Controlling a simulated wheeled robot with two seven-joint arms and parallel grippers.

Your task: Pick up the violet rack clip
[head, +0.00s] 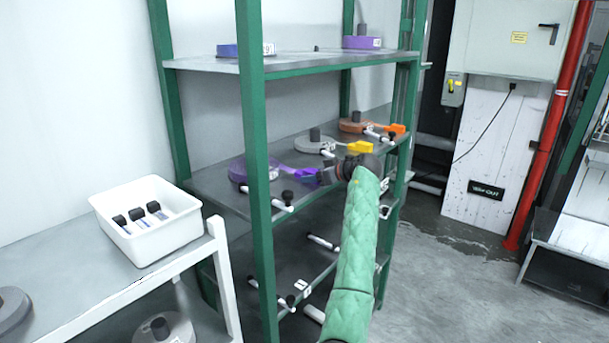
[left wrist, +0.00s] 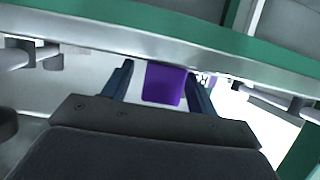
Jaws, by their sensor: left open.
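The violet rack clip (head: 304,174) is at the front edge of the middle rack shelf, beside a violet roll (head: 238,169). My left gripper (head: 324,176) is at the clip's right side in the head view. In the left wrist view the violet clip (left wrist: 162,85) shows between the two spread fingers of my left gripper (left wrist: 157,67), with a gap on each side. The gripper is open. The clip's upper part is hidden by the shelf edge in the wrist view. My right gripper is not in view.
A yellow clip (head: 360,147) and an orange clip (head: 397,129) sit farther along the same shelf (head: 214,184). A green rack post (head: 255,200) stands left of the gripper. A white bin (head: 172,236) with black-topped items stands on the left table.

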